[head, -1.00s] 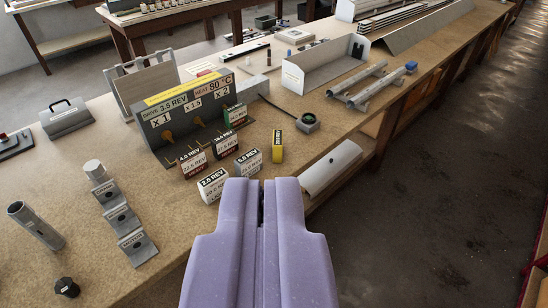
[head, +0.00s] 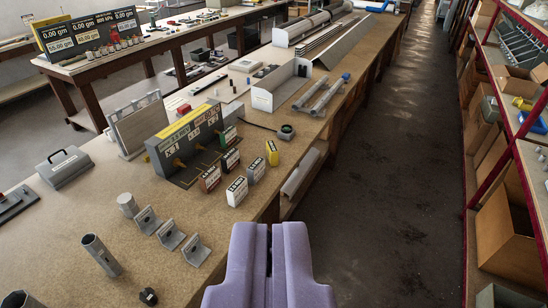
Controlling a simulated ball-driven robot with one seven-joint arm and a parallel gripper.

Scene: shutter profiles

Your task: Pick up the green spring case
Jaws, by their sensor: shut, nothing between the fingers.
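The green spring case (head: 229,136) is a small upright box at the right end of the grey gauge panel (head: 188,145), on the workbench. Other cases stand in front of it: a red one (head: 210,178), a dark one (head: 231,160), two white-labelled ones (head: 237,191) (head: 256,171) and a yellow one (head: 272,152). The small print is too blurred to read. My purple gripper (head: 270,230) is shut and empty at the bottom of the view. It is apart from the cases, which appear above it in the picture.
Three grey angle brackets (head: 171,236) and a metal tube (head: 101,255) stand on the bench (head: 90,215) at left. A grey sheet holder (head: 261,98) and paired tubes (head: 320,97) lie farther back. The aisle floor (head: 400,200) is clear; red shelving (head: 500,140) with boxes lines the right.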

